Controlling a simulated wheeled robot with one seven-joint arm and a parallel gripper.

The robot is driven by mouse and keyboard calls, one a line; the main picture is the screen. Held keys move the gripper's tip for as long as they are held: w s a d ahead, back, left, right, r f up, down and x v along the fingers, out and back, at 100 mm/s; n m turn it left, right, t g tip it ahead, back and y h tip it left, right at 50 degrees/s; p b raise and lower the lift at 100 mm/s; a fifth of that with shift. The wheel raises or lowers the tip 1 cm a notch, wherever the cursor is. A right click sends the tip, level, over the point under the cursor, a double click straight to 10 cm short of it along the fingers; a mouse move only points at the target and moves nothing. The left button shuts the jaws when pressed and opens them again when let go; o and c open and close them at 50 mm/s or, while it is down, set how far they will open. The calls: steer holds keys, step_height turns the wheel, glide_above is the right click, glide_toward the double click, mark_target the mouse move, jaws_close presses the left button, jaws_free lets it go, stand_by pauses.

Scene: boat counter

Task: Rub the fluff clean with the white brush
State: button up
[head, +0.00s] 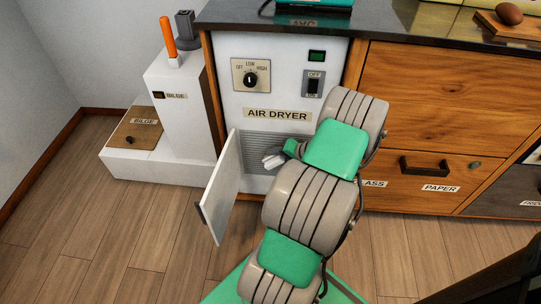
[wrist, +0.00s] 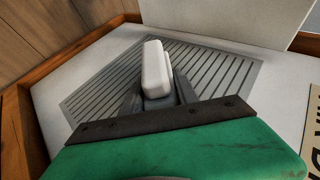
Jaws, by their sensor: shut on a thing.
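My gripper (wrist: 158,98) is shut on the white brush (wrist: 154,66), a small rounded white block, in the wrist view. The brush is in front of the grey slatted grille (wrist: 98,92); I cannot tell whether it touches the slats. In the head view the gripper (head: 281,158) and the brush (head: 271,161) are at the grille (head: 254,152), low on the air dryer (head: 262,100), partly hidden by my arm. I cannot make out any fluff on the visible slats; the brush and gripper hide part of the grille.
A white flap door (head: 222,186) stands open left of the grille and shows in the wrist view (wrist: 245,14). Wooden drawers (head: 450,105) are to the right. A white bilge unit (head: 177,105) with an orange lever (head: 167,38) is to the left. Floor at lower left is clear.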

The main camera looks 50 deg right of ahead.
steer(key=s+d, duration=0.4)
steer(key=s, duration=0.1)
steer(key=shift+s+d+b, duration=0.2)
steer(key=shift+s+b, duration=0.15)
steer(key=shift+b, duration=0.05)
stand_by(0.3)
steer(key=s+a+p, duration=0.3)
steer(key=a, duration=0.2)
steer(key=shift+s, duration=0.3)
